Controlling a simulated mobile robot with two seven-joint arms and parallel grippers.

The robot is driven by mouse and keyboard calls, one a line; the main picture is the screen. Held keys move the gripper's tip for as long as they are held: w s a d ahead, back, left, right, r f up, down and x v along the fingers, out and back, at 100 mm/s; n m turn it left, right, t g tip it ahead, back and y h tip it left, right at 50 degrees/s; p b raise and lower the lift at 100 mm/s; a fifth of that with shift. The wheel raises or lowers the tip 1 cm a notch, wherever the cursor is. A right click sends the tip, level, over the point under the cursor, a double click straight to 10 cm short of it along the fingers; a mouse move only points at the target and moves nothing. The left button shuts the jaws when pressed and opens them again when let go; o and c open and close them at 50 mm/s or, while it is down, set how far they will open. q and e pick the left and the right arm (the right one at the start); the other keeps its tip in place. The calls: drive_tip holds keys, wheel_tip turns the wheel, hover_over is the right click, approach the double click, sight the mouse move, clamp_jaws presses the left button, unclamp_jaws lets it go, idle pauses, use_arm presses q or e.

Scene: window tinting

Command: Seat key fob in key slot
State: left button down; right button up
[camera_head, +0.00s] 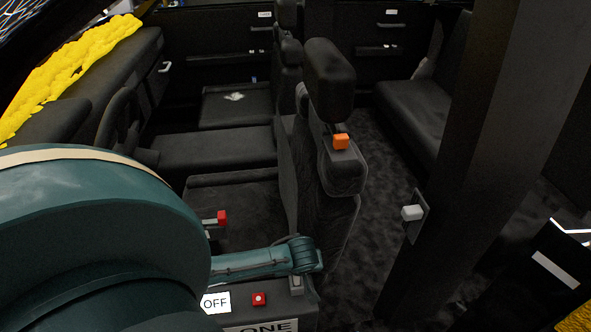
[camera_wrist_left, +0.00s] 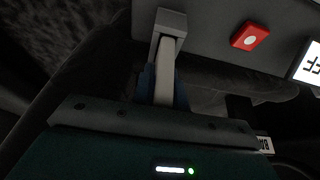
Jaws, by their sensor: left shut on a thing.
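The key fob (camera_wrist_left: 164,82) is a pale grey bar in the left wrist view. My left gripper (camera_wrist_left: 165,72) is shut on it, with dark blue fingers on either side. The fob's far end is at the grey key slot (camera_wrist_left: 169,20), a squared bracket on a dark box; it looks to be inside the mouth, but how deep I cannot tell. In the head view my left gripper (camera_head: 298,270) points down at the right end of the box, next to the slot (camera_head: 296,285). The fob is mostly hidden there. My right gripper is in neither view.
The dark box (camera_head: 275,312) carries an OFF label (camera_head: 215,302) and a red button (camera_head: 259,299) left of the slot. A seat (camera_head: 325,150) with an orange block (camera_head: 341,142) stands behind. A pillar (camera_head: 480,140) with a pale handle (camera_head: 412,213) is at right.

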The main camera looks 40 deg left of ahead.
use_arm(q)
drive_tip(key=shift+f+b, duration=0.3)
drive_tip(key=shift+f, duration=0.3)
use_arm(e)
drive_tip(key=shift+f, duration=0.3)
use_arm(q)
drive_tip(key=c, duration=1.3)
unclamp_jaws()
drive_tip(key=shift+d+r, duration=0.1)
drive_tip(key=shift+r, duration=0.25)
drive_tip(key=p+v, duration=0.3)
drive_tip(key=v, duration=0.9)
drive_tip(key=shift+s+r, duration=0.15)
drive_tip(key=shift+r, duration=0.05)
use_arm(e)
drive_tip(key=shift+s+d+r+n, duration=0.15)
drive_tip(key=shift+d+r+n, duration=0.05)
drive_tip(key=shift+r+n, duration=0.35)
